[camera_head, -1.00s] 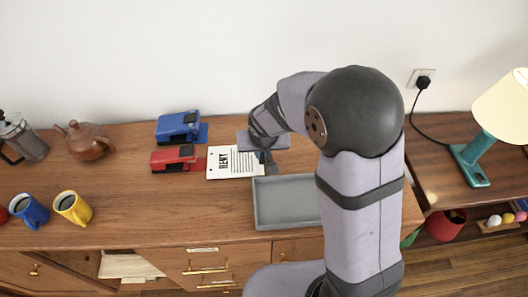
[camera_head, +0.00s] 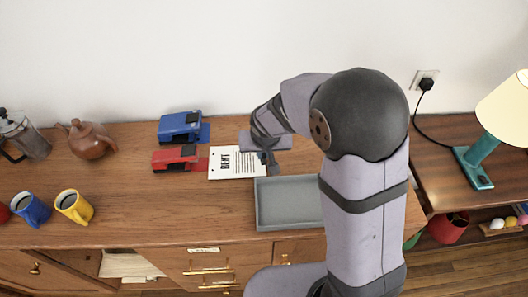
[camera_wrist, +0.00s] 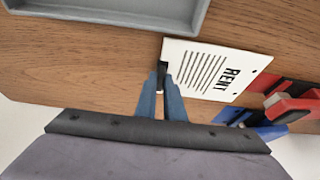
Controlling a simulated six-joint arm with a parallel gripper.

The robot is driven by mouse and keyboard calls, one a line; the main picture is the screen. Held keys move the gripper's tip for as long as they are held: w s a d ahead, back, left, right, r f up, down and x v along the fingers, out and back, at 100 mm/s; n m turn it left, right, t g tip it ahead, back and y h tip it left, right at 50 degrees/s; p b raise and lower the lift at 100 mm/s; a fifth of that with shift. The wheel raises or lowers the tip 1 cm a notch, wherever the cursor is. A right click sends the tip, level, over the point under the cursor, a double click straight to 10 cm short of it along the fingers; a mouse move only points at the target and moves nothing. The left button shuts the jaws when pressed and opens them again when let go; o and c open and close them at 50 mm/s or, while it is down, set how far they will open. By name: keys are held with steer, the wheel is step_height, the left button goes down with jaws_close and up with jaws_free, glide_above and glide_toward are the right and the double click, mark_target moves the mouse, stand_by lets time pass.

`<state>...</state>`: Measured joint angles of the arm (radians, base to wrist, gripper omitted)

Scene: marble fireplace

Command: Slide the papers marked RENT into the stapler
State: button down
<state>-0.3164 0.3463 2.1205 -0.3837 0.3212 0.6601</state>
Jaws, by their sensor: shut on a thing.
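The white papers marked RENT (camera_head: 238,164) lie on the wooden cabinet top. My gripper (camera_wrist: 162,78) is shut on the papers' edge farthest from the word RENT; the papers also show in the wrist view (camera_wrist: 208,72). In the head view my gripper (camera_head: 266,160) is at the papers' right edge, partly hidden by my arm. A red stapler (camera_head: 175,157) stands just left of the papers, by the RENT end; it also shows in the wrist view (camera_wrist: 292,106). I cannot tell whether the papers touch its base. A blue stapler (camera_head: 180,126) stands behind the red one.
A grey tray (camera_head: 262,225) lies in front of the papers, partly behind my arm. A blue mug (camera_head: 30,209), a yellow mug (camera_head: 73,207), a brown teapot (camera_head: 90,140) and a French press (camera_head: 25,135) stand at left. The wood between mugs and tray is clear.

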steer(key=shift+a+b, duration=1.5)
steer(key=shift+a, duration=1.2)
stand_by(1.0)
steer(key=shift+f, duration=0.2)
stand_by(0.6)
steer(key=c, duration=1.8)
jaws_free()
step_height(320, 180, up, 8)
steer(key=p, duration=0.5)
steer(key=shift+p, duration=0.35)
